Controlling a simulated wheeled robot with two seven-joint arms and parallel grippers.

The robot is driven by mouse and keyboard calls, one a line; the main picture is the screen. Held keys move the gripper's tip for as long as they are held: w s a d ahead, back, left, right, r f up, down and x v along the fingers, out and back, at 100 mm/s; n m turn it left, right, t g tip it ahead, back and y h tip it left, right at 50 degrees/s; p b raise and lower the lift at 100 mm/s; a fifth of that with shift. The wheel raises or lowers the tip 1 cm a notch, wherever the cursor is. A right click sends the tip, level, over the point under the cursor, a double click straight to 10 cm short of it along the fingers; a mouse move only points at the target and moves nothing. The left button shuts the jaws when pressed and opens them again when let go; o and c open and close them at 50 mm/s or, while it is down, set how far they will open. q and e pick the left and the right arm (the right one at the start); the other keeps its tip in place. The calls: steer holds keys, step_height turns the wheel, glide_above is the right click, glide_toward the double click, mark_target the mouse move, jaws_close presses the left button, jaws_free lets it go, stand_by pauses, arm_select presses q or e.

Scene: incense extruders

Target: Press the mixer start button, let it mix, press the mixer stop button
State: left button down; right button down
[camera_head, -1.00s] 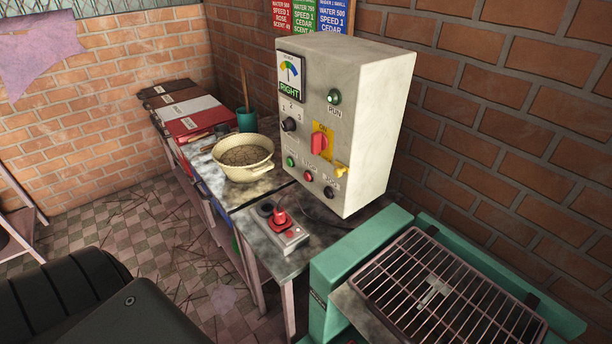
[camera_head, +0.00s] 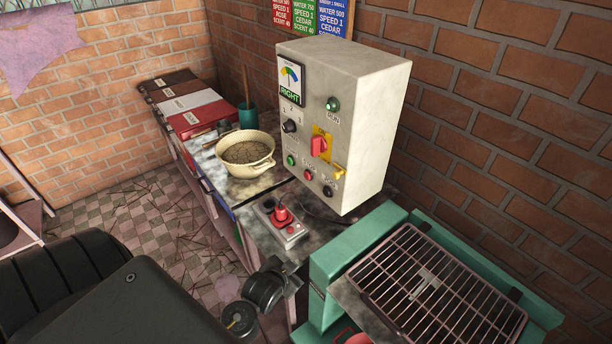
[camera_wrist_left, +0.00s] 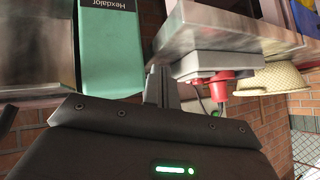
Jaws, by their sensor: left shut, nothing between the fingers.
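The grey control box (camera_head: 355,110) stands on the bench against the brick wall. A RUN lamp (camera_head: 333,104) is dark green. A red switch (camera_head: 319,146) sits on a yellow plate marked ON. In the left wrist view, my left gripper (camera_wrist_left: 161,82) is shut and empty, close to a grey box with a red plug (camera_wrist_left: 219,78). My right gripper is out of view.
A cream bowl (camera_head: 246,160) with brownish contents stands left of the box. The grey socket box (camera_head: 284,226) is in front of it. A green-framed machine with a wire rack (camera_head: 440,290) fills the lower right.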

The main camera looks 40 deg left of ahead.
mark_target(307, 176)
arm_select(q)
steer(key=w+a+r+t+y, duration=0.1)
steer(key=w+a, duration=0.1)
steer(key=w+a+r+t+y, duration=0.1)
steer(key=w+a+t, duration=0.1)
steer(key=w+a, duration=0.1)
steer(key=w+a+r+m+t+y, duration=0.1)
steer(key=w+a, duration=0.2)
steer(key=shift+w+a+r+y, duration=0.15)
steer(key=shift+w+r+y, duration=0.1)
steer(key=shift+r+y, duration=0.15)
steer(key=w+a+r+t+y, duration=0.1)
steer(key=a+r, duration=0.1)
steer(key=w+a+r+m+t+y, duration=0.1)
steer(key=a+r, duration=0.1)
steer(key=w+a+r+m+t+y, duration=0.1)
steer(key=a+r+t, duration=0.1)
steer(key=shift+w+a+r, duration=0.1)
steer(key=shift+w+a, duration=0.15)
steer(key=shift+a+r+m+t+y, duration=0.2)
steer(key=shift+r+m+t+y, duration=0.1)
steer(key=shift+r+m+y, duration=0.15)
steer(key=shift+w, duration=0.1)
steer(key=shift+w+d+f+b, duration=0.15)
steer(key=shift+w+d+b, duration=0.15)
steer(key=shift+w, duration=0.35)
steer(key=w+d+b, duration=0.2)
steer(key=w+b, duration=0.1)
steer(key=w, duration=0.4)
steer(key=shift+w, duration=0.1)
